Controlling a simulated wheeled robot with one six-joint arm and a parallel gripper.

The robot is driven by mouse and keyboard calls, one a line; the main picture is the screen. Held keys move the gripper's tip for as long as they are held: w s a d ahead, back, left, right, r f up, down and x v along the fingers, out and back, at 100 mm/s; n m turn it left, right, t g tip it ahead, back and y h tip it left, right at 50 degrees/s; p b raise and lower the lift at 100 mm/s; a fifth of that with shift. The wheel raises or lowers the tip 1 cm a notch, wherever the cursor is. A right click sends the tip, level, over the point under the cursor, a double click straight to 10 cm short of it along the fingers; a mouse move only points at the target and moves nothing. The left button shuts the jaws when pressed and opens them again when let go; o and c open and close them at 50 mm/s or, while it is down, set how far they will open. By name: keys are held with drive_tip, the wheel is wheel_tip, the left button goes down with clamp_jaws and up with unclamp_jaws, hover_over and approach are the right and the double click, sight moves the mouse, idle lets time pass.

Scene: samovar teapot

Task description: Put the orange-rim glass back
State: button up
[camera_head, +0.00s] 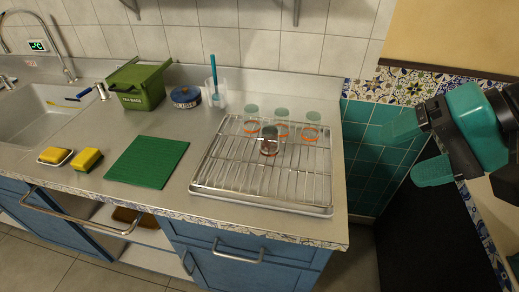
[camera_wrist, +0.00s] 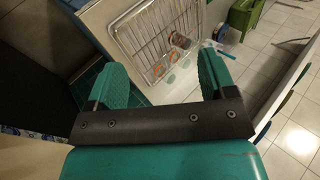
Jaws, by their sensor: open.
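Three clear glasses with orange bands at their lower ends stand in a back row on the wire rack (camera_head: 262,182): left glass (camera_head: 251,121), middle glass (camera_head: 282,123) and right glass (camera_head: 311,127). A darker, reddish-brown glass (camera_head: 269,140) stands just in front of them. I cannot tell for sure which one the task means. My gripper (camera_head: 412,150) is open and empty, to the right of the counter and well apart from the glasses. In the wrist view, its green fingers (camera_wrist: 163,82) are spread wide, with the rack (camera_wrist: 133,38) and small orange-banded glasses (camera_wrist: 158,70) beyond them.
A green mat (camera_head: 147,162), sponges (camera_head: 88,160), a green tea-bag box (camera_head: 140,86), a blue tin (camera_head: 186,97) and a clear holder with a blue brush (camera_head: 215,91) stand left of the rack. The sink (camera_head: 40,108) is at far left. The rack's front is clear.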

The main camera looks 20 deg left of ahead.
sight(269, 134)
drive_tip(key=w+a+f+m+y+b, duration=0.3)
drive_tip(key=w+f+m, duration=0.2)
drive_tip(key=f+m, duration=0.1)
drive_tip(key=w+a+f+m+t+y+b, duration=0.1)
drive_tip(key=w+a+f+m+y+b, duration=0.2)
drive_tip(key=w+f+m, duration=0.3)
drive_tip(key=w+a+f+m+y+b, duration=0.3)
drive_tip(key=w+a+f+m, duration=0.1)
drive_tip(key=f, duration=0.4)
drive_tip(key=shift+w+a+m+b, duration=0.1)
drive_tip(key=shift+w+m+b, duration=0.2)
drive_tip(key=shift+w+m, duration=0.6)
drive_tip(key=shift+s+f+m+y, duration=0.1)
drive_tip(key=shift+f+m+y, duration=0.1)
drive_tip(key=shift+m+y, duration=0.35)
drive_tip(key=shift+a+r+m+t+p, duration=0.1)
drive_tip(key=shift+a+m+t+p, duration=0.15)
drive_tip(key=shift+m+t+p, duration=0.15)
drive_tip(key=a+p, duration=0.1)
drive_tip(key=a, duration=0.4)
drive_tip(key=w+a+p, duration=0.1)
drive_tip(key=a+p, duration=0.1)
drive_tip(key=a, duration=0.4)
drive_tip(key=a+p, duration=0.2)
drive_tip(key=a, duration=0.4)
drive_tip(key=shift+w, duration=0.15)
drive_tip(key=shift+d, duration=0.1)
drive_tip(key=c, duration=1)
